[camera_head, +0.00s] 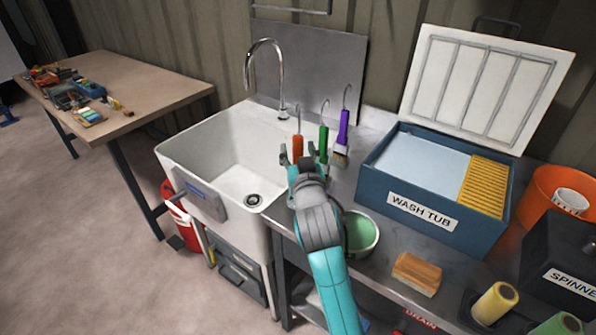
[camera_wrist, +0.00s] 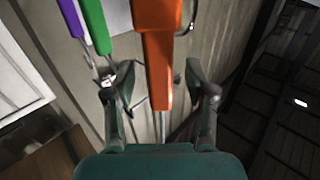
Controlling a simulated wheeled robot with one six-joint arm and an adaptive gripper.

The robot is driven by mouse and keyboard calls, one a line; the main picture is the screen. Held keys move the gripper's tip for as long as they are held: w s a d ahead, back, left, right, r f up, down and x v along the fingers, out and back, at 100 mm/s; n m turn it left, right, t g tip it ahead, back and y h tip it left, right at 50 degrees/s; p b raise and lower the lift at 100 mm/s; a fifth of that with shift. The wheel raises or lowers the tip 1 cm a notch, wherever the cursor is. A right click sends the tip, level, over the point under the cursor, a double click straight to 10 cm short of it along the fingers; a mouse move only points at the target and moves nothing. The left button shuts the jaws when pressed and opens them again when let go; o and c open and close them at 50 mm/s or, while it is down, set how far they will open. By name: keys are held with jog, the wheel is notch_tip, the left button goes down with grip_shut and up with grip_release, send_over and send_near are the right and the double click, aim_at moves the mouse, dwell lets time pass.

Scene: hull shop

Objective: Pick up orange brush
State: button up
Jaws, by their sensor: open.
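The green brush (camera_wrist: 95,25) and purple brush (camera_wrist: 71,22) are to the left there. The orange brush's lower end is partly hidden in the head view.
A white sink (camera_head: 190,150) with a tall tap (camera_head: 281,80) is left of my gripper. The blue wash tub (camera_head: 400,205) with a raised lid stands to the right. A green-filled bucket (camera_head: 361,233) and a sponge block (camera_head: 417,272) are nearer the front.

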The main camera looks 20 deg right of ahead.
jog(key=shift+w, duration=0.2)
grip_shut()
jog(key=shift+r, duration=0.1)
